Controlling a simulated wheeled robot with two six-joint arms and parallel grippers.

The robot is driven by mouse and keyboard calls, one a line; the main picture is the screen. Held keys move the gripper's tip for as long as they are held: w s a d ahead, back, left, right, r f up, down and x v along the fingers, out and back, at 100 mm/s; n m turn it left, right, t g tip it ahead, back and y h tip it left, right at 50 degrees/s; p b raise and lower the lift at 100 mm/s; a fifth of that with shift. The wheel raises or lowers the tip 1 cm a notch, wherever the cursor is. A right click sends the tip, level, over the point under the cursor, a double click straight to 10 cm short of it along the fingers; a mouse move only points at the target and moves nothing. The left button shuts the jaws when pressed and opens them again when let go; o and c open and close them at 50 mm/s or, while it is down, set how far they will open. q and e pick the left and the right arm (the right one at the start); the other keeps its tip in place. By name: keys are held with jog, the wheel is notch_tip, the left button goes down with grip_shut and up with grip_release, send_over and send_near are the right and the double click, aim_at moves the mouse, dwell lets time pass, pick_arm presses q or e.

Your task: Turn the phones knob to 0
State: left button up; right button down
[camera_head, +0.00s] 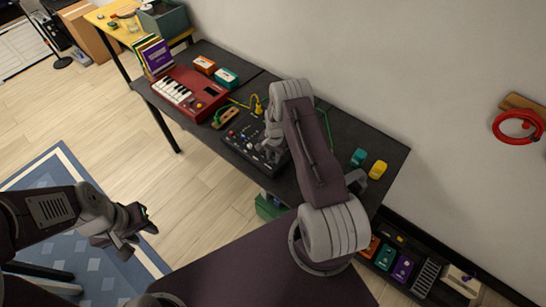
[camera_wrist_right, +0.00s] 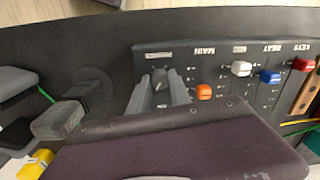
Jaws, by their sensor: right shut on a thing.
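The black mixer (camera_head: 238,136) lies on the dark table. In the right wrist view its panel (camera_wrist_right: 215,62) shows a small dark knob (camera_wrist_right: 160,77) with a pale pointer line and a label too small to read. Beside it are an orange MAIN slider cap (camera_wrist_right: 204,92), a white cap, a blue BEAT cap and a red KEYS cap. My right gripper (camera_wrist_right: 160,92) is shut on the knob, one grey finger on each side. In the head view my right arm hides the knob. My left gripper (camera_head: 138,232) is open and empty, away from the table.
A red keyboard (camera_head: 208,98) stands left of the mixer, with orange and teal boxes behind it. Yellow (camera_head: 378,170) and teal (camera_head: 358,157) blocks lie at the table's right end. A yellow cable (camera_head: 243,103) runs behind the mixer.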

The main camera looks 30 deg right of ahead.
jog(key=n+b, duration=0.2)
jog(key=n, duration=0.1)
jog(key=shift+w+f, duration=0.1)
jog(key=shift+f, duration=0.05)
jog(key=n+b, duration=0.3)
jog(key=n, duration=0.2)
jog(key=n+b, duration=0.2)
jog(key=n, duration=0.3)
jog(key=n+b, duration=0.1)
jog(key=n, duration=0.3)
jog(key=shift+w+n+g+b, duration=0.1)
jog(key=shift+n+g+b, duration=0.2)
jog(key=shift+b, duration=0.1)
jog(key=n, duration=0.4)
jog(key=shift+r+n+b, duration=0.2)
jog(key=shift+n+b, duration=0.1)
jog(key=shift+b, duration=0.1)
jog(key=n, duration=0.9)
jog(key=shift+n, duration=2.2)
